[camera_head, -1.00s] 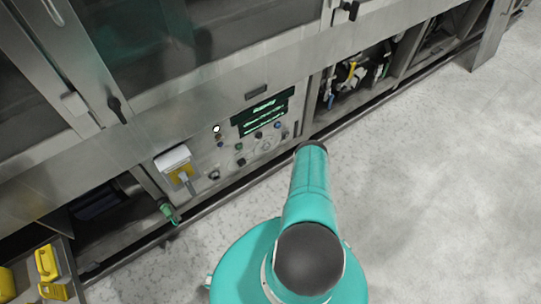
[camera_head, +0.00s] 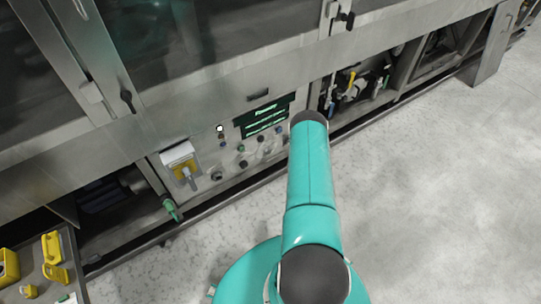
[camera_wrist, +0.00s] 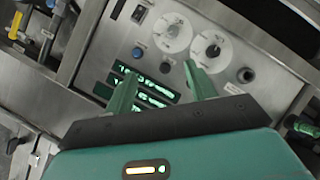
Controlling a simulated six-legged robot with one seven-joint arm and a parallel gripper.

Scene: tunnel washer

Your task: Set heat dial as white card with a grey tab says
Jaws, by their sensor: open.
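In the wrist view my gripper (camera_wrist: 160,78) is open, its two green fingers apart and empty in front of the control panel (camera_wrist: 262,72). Beyond the fingertips are two pale round dials: one (camera_wrist: 172,32) with a light knob, the other (camera_wrist: 211,47) with a dark pointer knob. I cannot read which is the heat dial. A dark display with green text (camera_wrist: 140,88) is partly hidden behind the left finger. It also shows in the head view (camera_head: 265,117). My arm hides the gripper in the head view.
Small buttons and knobs sit around the dials, including a blue one (camera_wrist: 138,52) and a dark one (camera_wrist: 246,75). Yellow items (camera_head: 52,258) lie in a tray at lower left. The floor at right is clear.

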